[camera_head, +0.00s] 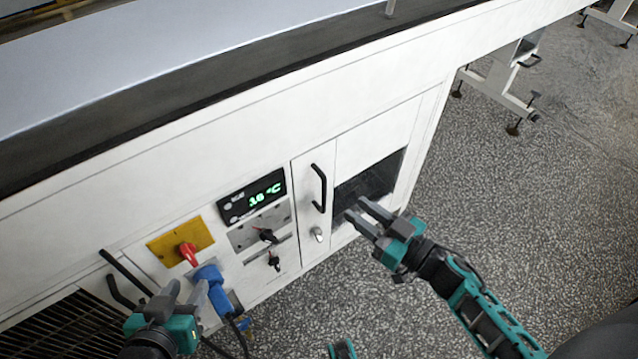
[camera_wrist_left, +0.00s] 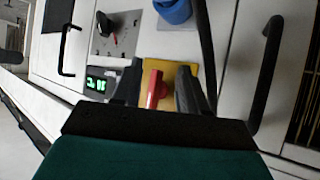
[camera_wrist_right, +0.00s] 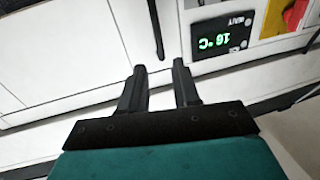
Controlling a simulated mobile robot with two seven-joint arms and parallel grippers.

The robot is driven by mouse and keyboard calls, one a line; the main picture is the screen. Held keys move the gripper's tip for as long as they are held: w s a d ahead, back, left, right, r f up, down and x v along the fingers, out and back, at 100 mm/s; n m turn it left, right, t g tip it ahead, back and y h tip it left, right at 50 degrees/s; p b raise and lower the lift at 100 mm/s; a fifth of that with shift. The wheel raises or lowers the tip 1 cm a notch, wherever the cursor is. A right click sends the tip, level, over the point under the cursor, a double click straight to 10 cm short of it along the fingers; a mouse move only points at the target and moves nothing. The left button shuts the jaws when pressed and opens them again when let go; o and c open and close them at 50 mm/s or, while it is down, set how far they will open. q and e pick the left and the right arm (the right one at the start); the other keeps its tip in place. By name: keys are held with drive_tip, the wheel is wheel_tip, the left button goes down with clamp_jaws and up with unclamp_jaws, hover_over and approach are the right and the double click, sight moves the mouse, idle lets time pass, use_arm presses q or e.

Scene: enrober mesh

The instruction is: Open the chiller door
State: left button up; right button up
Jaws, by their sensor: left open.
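The white door (camera_head: 307,217) is closed in the front of a white machine. It has a black bar handle (camera_head: 319,187) and a small silver latch (camera_head: 318,235) below it. The handle also shows in the right wrist view (camera_wrist_right: 156,30), beyond the fingers. My right gripper (camera_head: 356,208) is open and empty, in front of the dark vent panel right of the handle, apart from the handle. My left gripper (camera_head: 187,290) is open and empty near the blue plug. In the left wrist view the red switch (camera_wrist_left: 155,90) appears between its fingers, without clear contact.
A temperature display (camera_head: 252,195) reads 16 °C left of the door. A yellow switch plate (camera_head: 180,241), blue plug (camera_head: 210,285) with hanging cable, and small black knobs lie further left. Another black handle (camera_head: 125,275) is at far left.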

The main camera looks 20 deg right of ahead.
drive_tip(key=b, duration=0.2)
hover_over(324, 209)
drive_tip(key=shift+w, duration=0.35)
clamp_jaws()
